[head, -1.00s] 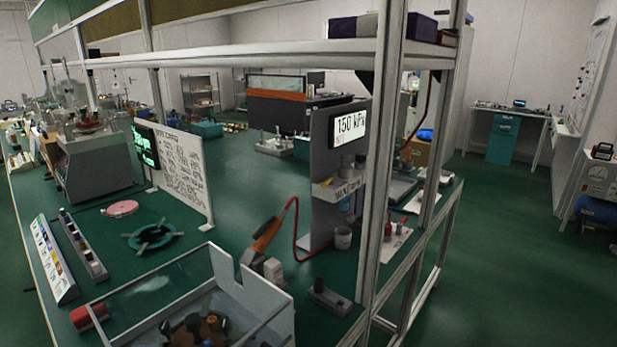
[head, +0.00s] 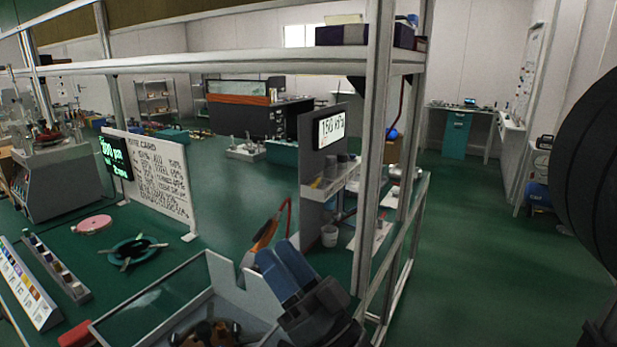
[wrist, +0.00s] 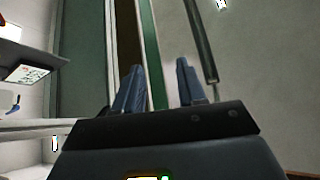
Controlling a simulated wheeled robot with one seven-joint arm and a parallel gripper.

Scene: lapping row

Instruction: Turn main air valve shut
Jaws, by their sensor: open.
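My gripper (head: 274,254) shows at the bottom centre of the head view, with its blue fingers pointing up and left over the bench. It is open and empty; the wrist view shows a gap between its two fingers (wrist: 158,75). I cannot make out the main air valve for certain in either view. A grey panel with a white display (head: 332,128) reading about 150 kPa stands behind and right of the gripper. An orange tool (head: 265,234) with a red hose is just beyond the fingers, partly hidden by them.
A clear-walled bin (head: 226,277) is left of the gripper. A green ring-shaped stand (head: 136,250), a pink disc (head: 92,223) and a white text board (head: 158,178) are further left. A frame post (head: 376,150) rises right of the panel. Open green floor (head: 470,240) lies to the right.

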